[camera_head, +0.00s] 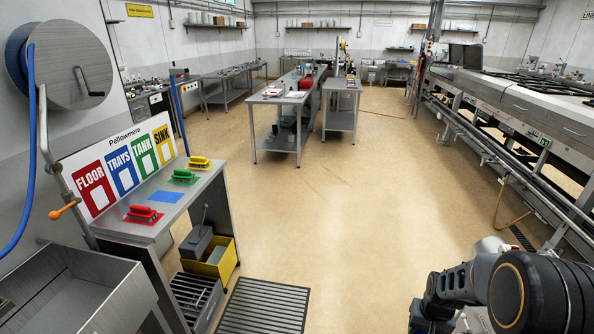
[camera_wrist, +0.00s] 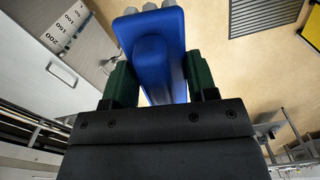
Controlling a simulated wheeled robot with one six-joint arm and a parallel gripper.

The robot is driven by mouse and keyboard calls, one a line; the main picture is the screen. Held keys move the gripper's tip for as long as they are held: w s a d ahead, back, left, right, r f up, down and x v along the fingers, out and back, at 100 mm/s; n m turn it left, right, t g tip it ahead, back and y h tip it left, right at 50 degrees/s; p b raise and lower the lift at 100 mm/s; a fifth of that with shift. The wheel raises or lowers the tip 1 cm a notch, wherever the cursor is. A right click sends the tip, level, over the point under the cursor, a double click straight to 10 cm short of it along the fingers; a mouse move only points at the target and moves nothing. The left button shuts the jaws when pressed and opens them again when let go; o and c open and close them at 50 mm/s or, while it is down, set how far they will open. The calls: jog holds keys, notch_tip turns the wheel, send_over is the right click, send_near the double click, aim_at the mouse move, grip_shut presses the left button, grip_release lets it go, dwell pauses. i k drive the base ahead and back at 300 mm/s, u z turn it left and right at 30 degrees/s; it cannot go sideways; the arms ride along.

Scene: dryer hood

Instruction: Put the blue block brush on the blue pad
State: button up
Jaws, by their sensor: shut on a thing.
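The blue block brush (camera_wrist: 152,42) is in my gripper (camera_wrist: 152,82), between its two green fingers in the wrist view. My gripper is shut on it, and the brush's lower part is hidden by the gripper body. The blue pad (camera_head: 168,197) lies bare on the steel bench (camera_head: 190,205) at the left of the head view. It lies between the red brush on its red pad (camera_head: 143,214) and the green brush on its green pad (camera_head: 184,177). The gripper and the blue brush do not show in the head view; part of my arm is at its lower right.
A yellow brush (camera_head: 199,162) sits at the bench's far end. A sign board (camera_head: 118,170) stands along its back. A steel sink (camera_head: 75,295) is in front, a yellow bin (camera_head: 218,260) beside the bench, and a floor grate (camera_head: 263,305) below. The middle floor is clear.

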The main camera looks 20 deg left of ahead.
aim_at(166, 197)
jog(key=u, duration=0.35)
jog(key=i, duration=1.55)
jog(key=u, duration=1.75)
jog(key=i, duration=1)
jog(key=u, duration=0.85)
